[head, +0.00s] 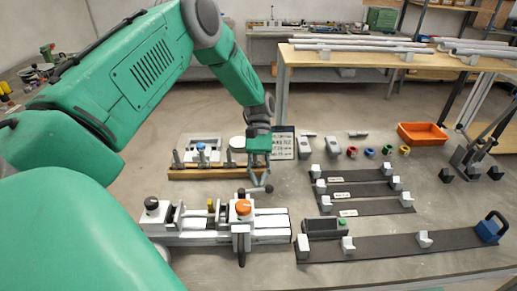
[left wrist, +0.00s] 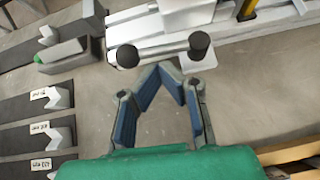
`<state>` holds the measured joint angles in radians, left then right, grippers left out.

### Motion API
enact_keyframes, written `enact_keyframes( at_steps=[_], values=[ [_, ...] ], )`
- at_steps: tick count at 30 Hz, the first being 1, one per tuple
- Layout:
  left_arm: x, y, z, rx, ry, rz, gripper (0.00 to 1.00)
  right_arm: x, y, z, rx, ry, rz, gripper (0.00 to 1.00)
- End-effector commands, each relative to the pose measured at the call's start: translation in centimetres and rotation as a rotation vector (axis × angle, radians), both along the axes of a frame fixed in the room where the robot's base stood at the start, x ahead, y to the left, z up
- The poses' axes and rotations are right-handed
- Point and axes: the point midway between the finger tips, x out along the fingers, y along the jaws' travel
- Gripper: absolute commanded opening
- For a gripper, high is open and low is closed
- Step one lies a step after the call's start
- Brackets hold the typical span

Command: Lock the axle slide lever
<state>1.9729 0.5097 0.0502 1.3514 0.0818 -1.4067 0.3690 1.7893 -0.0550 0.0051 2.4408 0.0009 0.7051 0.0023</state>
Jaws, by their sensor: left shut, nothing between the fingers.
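The white and grey frame jig (head: 270,222) lies at the front of the table in the head view, with an orange knob (head: 243,207) on top and a dark lever-like part (head: 241,245) at its front. The jig also shows at the top of the left wrist view (left wrist: 150,28). Two black round knobs stand at its back edge, one on the left (left wrist: 128,55) and one on the right (left wrist: 199,44). I cannot tell which part is the axle slide lever. My left gripper (left wrist: 172,70) is shut and empty, its fingertips close to the jig's back edge between these knobs.
A wooden strip with posts (head: 205,174) lies behind the jig. Dark strips with white V-blocks (head: 385,246) lie to the right. Coloured rings (head: 370,152) and an orange bin (head: 422,133) sit farther back. Some bare table lies between these groups.

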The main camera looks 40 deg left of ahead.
Motion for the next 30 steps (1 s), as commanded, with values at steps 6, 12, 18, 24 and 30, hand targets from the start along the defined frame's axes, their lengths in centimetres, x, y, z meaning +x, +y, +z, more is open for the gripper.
enact_keyframes(
  at_steps=[6,12,18,24,30],
  values=[
    [0.1,-0.2,0.1,0.003,-0.002,-0.001,0.00,0.0,0.0,0.0,0.000,0.000,-0.001,0.30],
    [0.2,0.2,0.1,-0.002,-0.001,0.000,0.00,-0.3,-0.1,0.0,0.000,-0.002,-0.001,0.30],
    [1.7,1.7,1.7,0.001,-0.004,0.001,0.00,-0.3,0.0,0.1,-0.001,-0.003,-0.001,0.30],
    [4.4,4.0,4.5,0.007,-0.005,0.000,0.00,-0.2,-0.1,0.0,0.000,-0.003,-0.001,0.30],
    [6.1,5.7,6.5,0.009,-0.002,-0.001,0.00,-0.3,-0.1,0.0,0.001,-0.003,-0.001,0.30]
  ],
)
